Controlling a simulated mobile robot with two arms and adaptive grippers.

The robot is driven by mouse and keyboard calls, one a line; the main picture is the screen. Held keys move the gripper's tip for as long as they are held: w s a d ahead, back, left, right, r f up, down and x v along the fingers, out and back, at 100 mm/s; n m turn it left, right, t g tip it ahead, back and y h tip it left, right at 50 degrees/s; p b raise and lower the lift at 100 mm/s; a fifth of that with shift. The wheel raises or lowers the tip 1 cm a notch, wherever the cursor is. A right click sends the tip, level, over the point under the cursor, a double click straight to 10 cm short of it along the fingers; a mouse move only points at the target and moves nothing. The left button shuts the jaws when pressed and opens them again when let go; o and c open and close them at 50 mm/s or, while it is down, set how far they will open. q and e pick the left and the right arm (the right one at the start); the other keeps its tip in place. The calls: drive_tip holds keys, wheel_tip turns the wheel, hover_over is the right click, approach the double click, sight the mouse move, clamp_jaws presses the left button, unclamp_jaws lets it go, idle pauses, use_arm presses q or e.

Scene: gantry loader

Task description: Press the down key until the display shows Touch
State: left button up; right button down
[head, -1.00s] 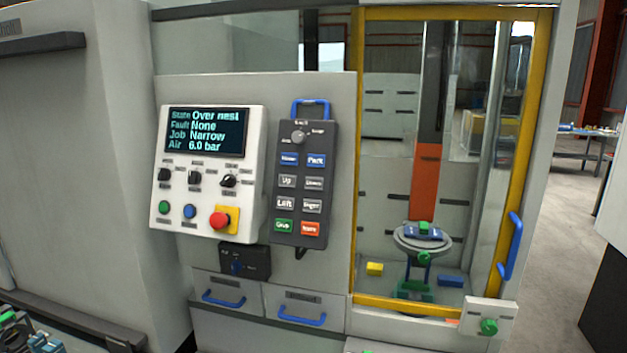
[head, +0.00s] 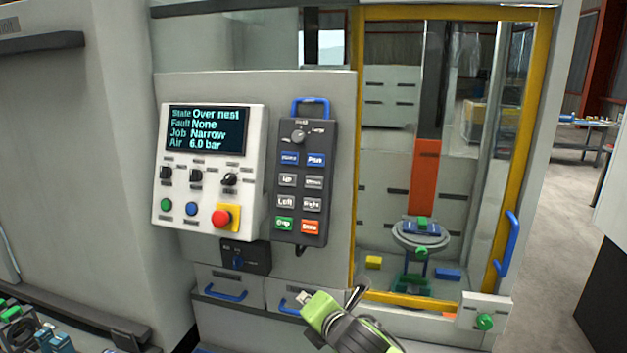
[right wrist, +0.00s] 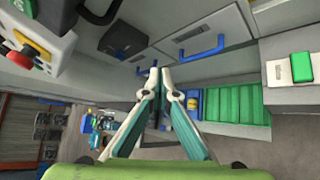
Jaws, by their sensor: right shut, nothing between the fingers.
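The display (head: 206,130) reads State Over nest, Fault None, Job Narrow, Air 6.0 bar. It sits at the top of a white control panel (head: 258,150). To its right hangs a dark pendant (head: 325,225) with two columns of keys. The grey down key (head: 313,182) is in its right column, beside the up key (head: 287,180). My right gripper (head: 301,297) is low in front of the drawers, below the pendant and apart from it. In the right wrist view its fingers (right wrist: 160,72) are shut and empty. My left gripper is not in view.
A red stop button (head: 221,218) sticks out on the panel. Blue drawer handles (head: 225,294) protrude below. A yellow-framed window (head: 357,150) stands right of the pendant, with a blue door handle (head: 510,245). The space before the pendant is clear.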

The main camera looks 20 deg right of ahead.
sight(310, 183)
wheel_tip(310, 183, up, 29)
drive_tip(key=s+a+n+t+y+p, duration=0.1)
drive_tip(key=n+t, duration=0.4)
drive_tip(key=n, duration=0.9)
drive_tip(key=shift+s+a+r+n, duration=0.15)
drive_tip(key=shift+s+a+n, duration=0.25)
drive_tip(key=shift+s, duration=0.15)
drive_tip(key=shift+d, duration=0.1)
drive_tip(key=w+d+f+b, duration=0.1)
drive_tip(key=w, duration=0.1)
drive_tip(key=w+d, duration=0.1)
drive_tip(key=w, duration=0.1)
drive_tip(key=w+d+f+b, duration=0.1)
drive_tip(key=w+d, duration=0.1)
drive_tip(key=shift+f+b, duration=0.3)
drive_tip(key=shift+b, duration=0.05)
drive_tip(key=shift+w+d+f, duration=0.25)
drive_tip(key=shift+w+d, duration=0.05)
drive_tip(key=shift+w, duration=0.15)
